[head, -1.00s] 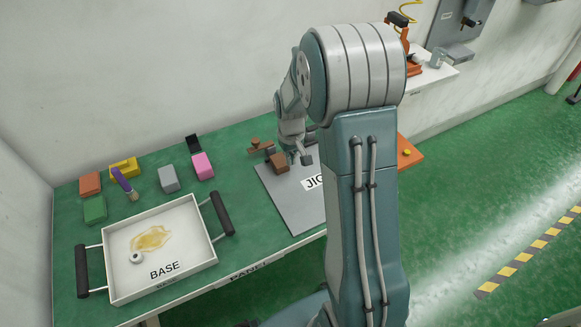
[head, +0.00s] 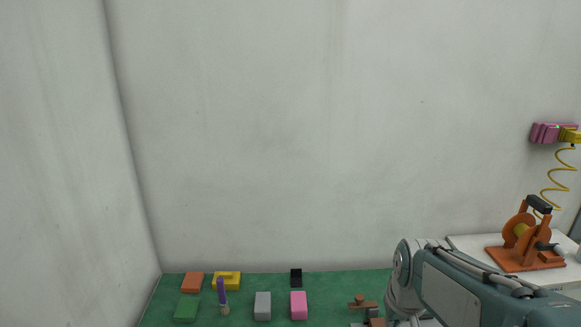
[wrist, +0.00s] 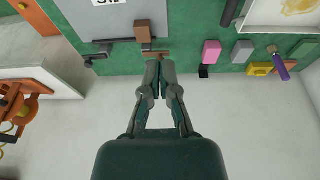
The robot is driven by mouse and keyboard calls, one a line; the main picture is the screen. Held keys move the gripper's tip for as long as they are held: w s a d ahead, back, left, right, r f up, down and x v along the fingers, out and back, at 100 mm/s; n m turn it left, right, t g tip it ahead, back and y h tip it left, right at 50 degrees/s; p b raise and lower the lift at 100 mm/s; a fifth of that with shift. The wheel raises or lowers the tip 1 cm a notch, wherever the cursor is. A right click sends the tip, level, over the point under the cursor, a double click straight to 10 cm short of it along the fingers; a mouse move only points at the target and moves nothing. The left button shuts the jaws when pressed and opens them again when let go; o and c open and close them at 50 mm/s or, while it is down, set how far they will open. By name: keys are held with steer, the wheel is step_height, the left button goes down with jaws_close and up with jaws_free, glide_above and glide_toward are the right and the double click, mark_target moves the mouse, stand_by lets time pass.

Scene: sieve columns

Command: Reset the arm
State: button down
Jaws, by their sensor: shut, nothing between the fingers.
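My gripper (wrist: 160,70) shows in the wrist view with its fingers together and nothing between them. It appears above the bench, with its tips pointing toward a brown wooden piece (wrist: 157,54) and a brown block (wrist: 142,32) on the grey jig plate (wrist: 100,22). I cannot tell the height of the tips. In the head view my arm fills the lower right, and its gripper end is hidden or out of frame. The brown wooden piece (head: 362,301) shows just left of the arm.
On the green bench (head: 255,315) stand a pink block (head: 299,306), a grey block (head: 262,306), a purple-handled brush (head: 221,291) and several other blocks. A white tray (wrist: 272,28) lies beyond. An orange device (head: 524,243) stands on a white side surface, right. Walls close the back and left.

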steer(key=s+a+r+t, duration=0.1)
steer(key=s+a+r, duration=0.1)
steer(key=s, duration=0.4)
steer(key=s+a+r+t, duration=0.1)
steer(key=s+r, duration=0.2)
steer(key=s, duration=0.3)
steer(key=shift+s+a+r+t, duration=0.15)
steer(key=shift+s+a+t, duration=0.15)
steer(key=shift+s+a, duration=0.1)
steer(key=c, duration=1.3)
jaws_free()
steer(key=shift+c, duration=0.2)
